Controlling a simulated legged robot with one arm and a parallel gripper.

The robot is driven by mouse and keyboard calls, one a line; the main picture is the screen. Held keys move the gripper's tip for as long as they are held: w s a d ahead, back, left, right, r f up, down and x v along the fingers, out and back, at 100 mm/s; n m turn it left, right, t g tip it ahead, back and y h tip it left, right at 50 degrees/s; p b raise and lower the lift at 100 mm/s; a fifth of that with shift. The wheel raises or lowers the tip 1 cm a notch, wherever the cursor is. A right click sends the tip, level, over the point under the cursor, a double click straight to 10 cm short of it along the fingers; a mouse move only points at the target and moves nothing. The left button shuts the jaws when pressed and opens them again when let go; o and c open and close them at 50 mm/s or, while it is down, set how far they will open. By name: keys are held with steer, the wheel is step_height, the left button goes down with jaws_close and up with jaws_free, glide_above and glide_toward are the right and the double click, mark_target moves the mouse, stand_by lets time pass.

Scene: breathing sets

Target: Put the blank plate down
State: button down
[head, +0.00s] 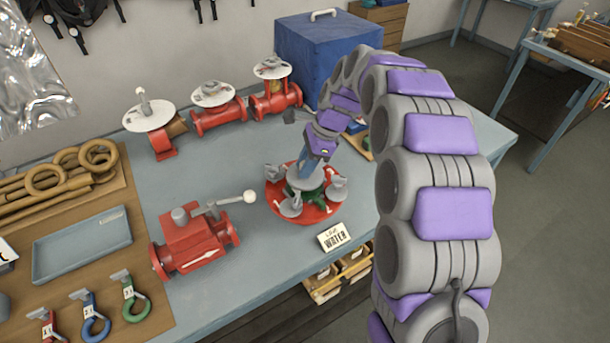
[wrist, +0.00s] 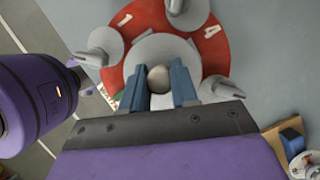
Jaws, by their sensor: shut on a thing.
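A round grey plate (head: 305,180) with a pale knob, which I take for the blank plate, is at the centre of a red round stand (head: 325,217). My gripper (head: 306,166) points down over it. In the wrist view the blue fingers of my gripper (wrist: 158,88) are on either side of the knob (wrist: 158,77), shut on it, with the grey plate (wrist: 160,50) beneath. Small grey pieces (head: 337,186) stand around the stand's rim, and something green shows under the plate. I cannot tell whether the plate touches what is under it.
A sign reading WATER (head: 334,236) stands at the table's front edge. A red valve (head: 190,242) with a white-knobbed lever lies to the left. Red fittings with white discs (head: 212,94) and a blue box (head: 325,50) stand behind.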

steer(key=shift+s+f, duration=0.1)
steer(key=shift+f, duration=0.25)
step_height(320, 180, down, 3)
steer(key=shift+r+b, duration=0.1)
steer(key=shift+b, duration=0.35)
steer(key=shift+a, duration=0.2)
steer(key=c, duration=0.9)
jaws_free()
steer(key=shift+d, duration=0.1)
steer(key=shift+o, duration=0.2)
